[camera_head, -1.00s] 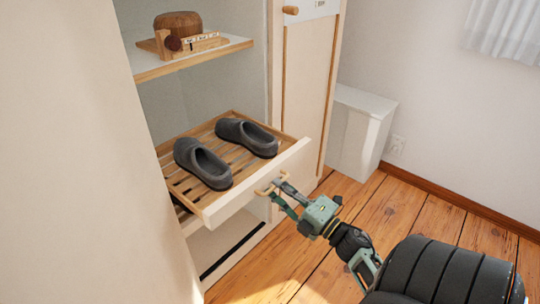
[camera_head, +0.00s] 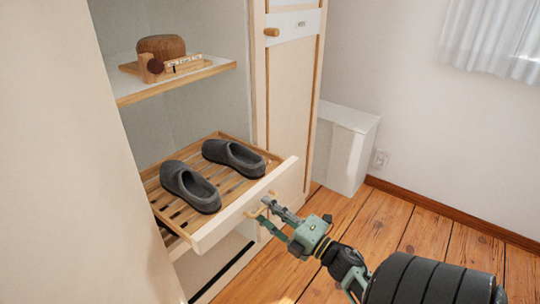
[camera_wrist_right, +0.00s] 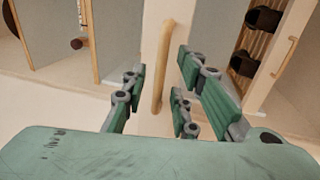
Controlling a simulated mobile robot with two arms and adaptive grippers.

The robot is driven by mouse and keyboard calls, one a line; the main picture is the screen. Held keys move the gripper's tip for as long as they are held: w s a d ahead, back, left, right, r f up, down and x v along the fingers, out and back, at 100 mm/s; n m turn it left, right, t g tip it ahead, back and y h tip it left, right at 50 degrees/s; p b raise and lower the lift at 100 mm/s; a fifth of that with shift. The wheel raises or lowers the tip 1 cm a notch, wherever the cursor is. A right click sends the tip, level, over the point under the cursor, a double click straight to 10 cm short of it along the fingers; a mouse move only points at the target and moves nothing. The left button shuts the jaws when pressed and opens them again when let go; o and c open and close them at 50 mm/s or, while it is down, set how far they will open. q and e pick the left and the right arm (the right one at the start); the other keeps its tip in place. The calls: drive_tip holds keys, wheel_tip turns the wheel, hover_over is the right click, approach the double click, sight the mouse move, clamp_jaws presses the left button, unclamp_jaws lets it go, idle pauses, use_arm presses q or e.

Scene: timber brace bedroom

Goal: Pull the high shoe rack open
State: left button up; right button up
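The high shoe rack (camera_head: 245,212) is a drawer with a white front and a slatted wooden base. It stands pulled out from the cabinet, with two dark grey clogs (camera_head: 190,187) on it. Its wooden bar handle (camera_wrist_right: 163,70) shows in the right wrist view. My right gripper (camera_head: 262,210) is at the handle. In the right wrist view its fingers (camera_wrist_right: 162,88) stand apart on both sides of the bar, with gaps on each side. My left gripper is not in view.
A white bin (camera_head: 343,150) stands by the wall. Wooden floor (camera_head: 400,240) is clear at right.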

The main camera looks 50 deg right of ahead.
drive_tip(key=a+v, duration=0.1)
drive_tip(key=v, duration=1.1)
drive_tip(key=shift+d, duration=0.45)
